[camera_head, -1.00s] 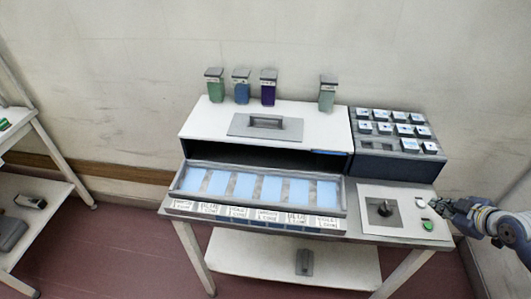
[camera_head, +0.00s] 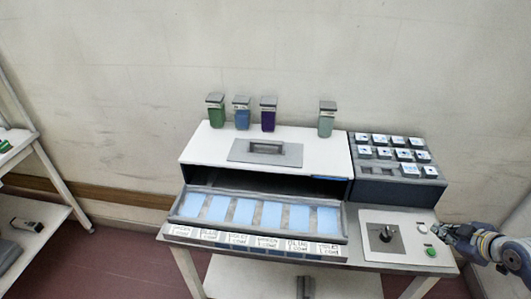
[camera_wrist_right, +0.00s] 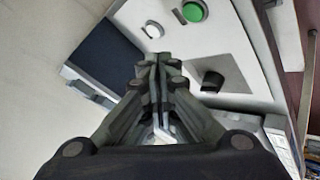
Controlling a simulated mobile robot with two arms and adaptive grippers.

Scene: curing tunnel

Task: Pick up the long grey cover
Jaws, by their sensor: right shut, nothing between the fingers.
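My right gripper (camera_head: 439,232) is shut and empty at the right end of the bench, beside the green button (camera_head: 431,252) and white button (camera_head: 422,228). The shut fingers (camera_wrist_right: 159,66) show in the right wrist view, with the same buttons beyond them. My right gripper is well away from the plate. My left gripper is not in view.
An open drawer with light blue panels (camera_head: 180,208) juts out below the cabinet. Several capped jars (camera_head: 268,118) stand at the cabinet's back edge. A block of labelled cubes (camera_head: 395,183) and a knob panel (camera_head: 370,222) are on the right. A shelf (camera_head: 30,208) stands left.

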